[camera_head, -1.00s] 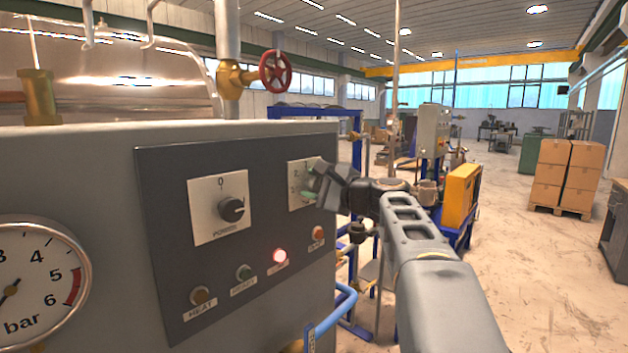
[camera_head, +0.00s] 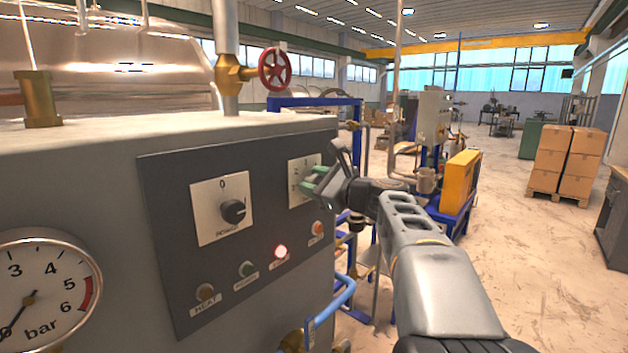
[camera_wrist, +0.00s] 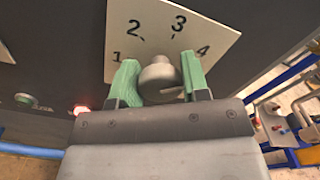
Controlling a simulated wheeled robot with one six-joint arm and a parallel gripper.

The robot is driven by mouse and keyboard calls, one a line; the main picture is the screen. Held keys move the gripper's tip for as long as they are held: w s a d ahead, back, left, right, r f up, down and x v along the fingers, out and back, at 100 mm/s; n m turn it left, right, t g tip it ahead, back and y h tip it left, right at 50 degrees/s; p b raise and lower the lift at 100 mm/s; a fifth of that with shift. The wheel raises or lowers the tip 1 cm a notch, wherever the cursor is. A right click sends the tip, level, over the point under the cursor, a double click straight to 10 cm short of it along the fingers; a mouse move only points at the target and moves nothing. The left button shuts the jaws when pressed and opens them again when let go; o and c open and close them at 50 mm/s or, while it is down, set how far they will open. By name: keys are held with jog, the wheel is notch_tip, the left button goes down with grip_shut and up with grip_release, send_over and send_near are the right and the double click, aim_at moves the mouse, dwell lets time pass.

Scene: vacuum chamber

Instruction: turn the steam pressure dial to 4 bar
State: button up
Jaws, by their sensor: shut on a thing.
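The pressure dial's white plate (camera_head: 293,187) is on the dark panel's right part, partly hidden by my gripper (camera_head: 314,183). In the wrist view the plate (camera_wrist: 198,24) shows 1, 2, 3 and 4. The grey round knob (camera_wrist: 157,82) sits below the numbers, between the green fingertips of my gripper (camera_wrist: 160,84). The gripper is shut on the knob, with one finger on each side. A dark mark shows at the knob's lower right, but I cannot tell which number the knob points to.
A POWER knob (camera_head: 233,211) on its own plate sits left of the dial. Below are several buttons and lamps, with a red lamp (camera_head: 281,252) lit. A round bar gauge (camera_head: 45,290) is at lower left. A blue pipe (camera_head: 333,303) runs below the panel.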

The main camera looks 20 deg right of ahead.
jog(key=shift+f, duration=0.1)
dwell(0.3)
jog(key=o, duration=0.9)
jog(key=b+v, duration=0.2)
jog(key=v, duration=1.1)
jog(key=shift+s+d, duration=0.1)
jog(key=shift+s, duration=0.3)
